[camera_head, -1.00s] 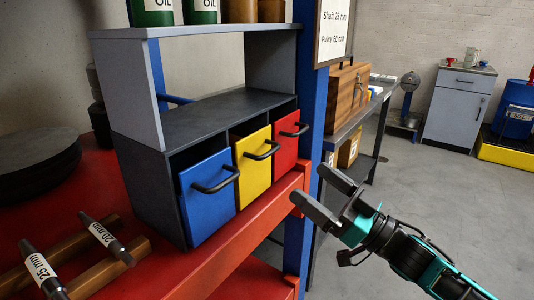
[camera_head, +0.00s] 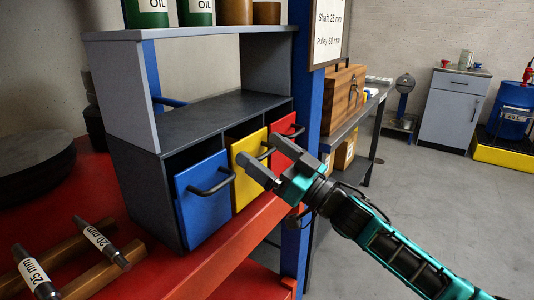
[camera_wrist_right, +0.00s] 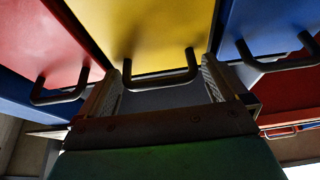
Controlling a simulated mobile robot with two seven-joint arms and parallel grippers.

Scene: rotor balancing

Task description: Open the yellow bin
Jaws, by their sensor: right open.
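The yellow bin (camera_head: 242,192) sits in the middle compartment of the dark cabinet, between the blue bin (camera_head: 204,203) and the red bin (camera_head: 287,150). Its black handle is partly hidden by my right gripper (camera_head: 266,163) in the head view. My right gripper is open and close in front of the yellow bin. In the right wrist view the yellow bin (camera_wrist_right: 160,30) fills the top middle, and its handle (camera_wrist_right: 163,77) lies between the two spread fingers (camera_wrist_right: 164,88). I cannot tell whether any finger touches the handle. My left gripper is not in view.
The red bin's handle (camera_wrist_right: 58,95) and the blue bin's handle (camera_wrist_right: 275,62) are close outside the fingers. A blue post (camera_head: 305,110) stands right of the cabinet. The red bench (camera_head: 235,262) runs below. Shafts (camera_head: 98,240) lie at the lower left.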

